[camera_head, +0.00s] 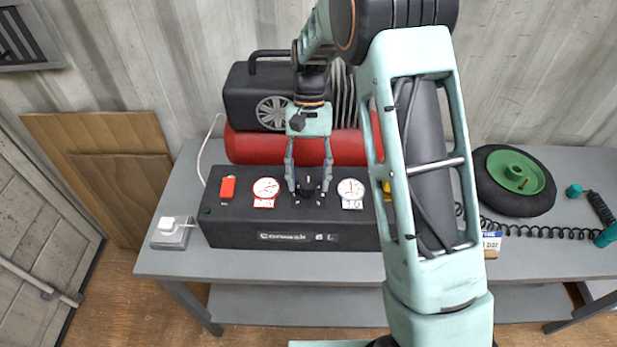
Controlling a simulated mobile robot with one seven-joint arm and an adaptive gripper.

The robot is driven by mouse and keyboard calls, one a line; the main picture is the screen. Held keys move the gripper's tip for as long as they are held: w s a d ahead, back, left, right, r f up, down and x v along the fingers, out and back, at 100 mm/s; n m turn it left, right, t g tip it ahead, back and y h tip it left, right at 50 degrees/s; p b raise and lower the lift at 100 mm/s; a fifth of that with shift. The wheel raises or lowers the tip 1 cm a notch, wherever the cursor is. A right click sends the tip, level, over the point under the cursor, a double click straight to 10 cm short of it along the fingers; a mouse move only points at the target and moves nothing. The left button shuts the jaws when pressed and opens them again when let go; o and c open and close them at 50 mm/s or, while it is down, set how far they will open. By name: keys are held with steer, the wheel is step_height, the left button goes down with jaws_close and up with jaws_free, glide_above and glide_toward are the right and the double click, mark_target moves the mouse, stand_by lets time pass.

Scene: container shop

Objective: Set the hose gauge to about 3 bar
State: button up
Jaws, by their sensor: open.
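My gripper (308,183) is open and points down at the black control box (237,228). Its two fingers stand on either side of a black knob (308,190) in the middle of the box; I cannot tell whether they touch it. A white dial with a red rim and red label (265,188) is left of the knob. A second white dial with a pale label (351,188) is right of it. Which dial is the hose gauge is not clear, and the needles are too small to read. A red switch (228,187) sits at the box's left.
A red compressor tank (255,147) with a black motor stands behind the box. A wheel (515,182) and a coiled black hose (545,232) lie on the grey bench at right. A small white-topped block (171,232) is at left. My arm hides the box's right end.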

steer(key=v, duration=1.2)
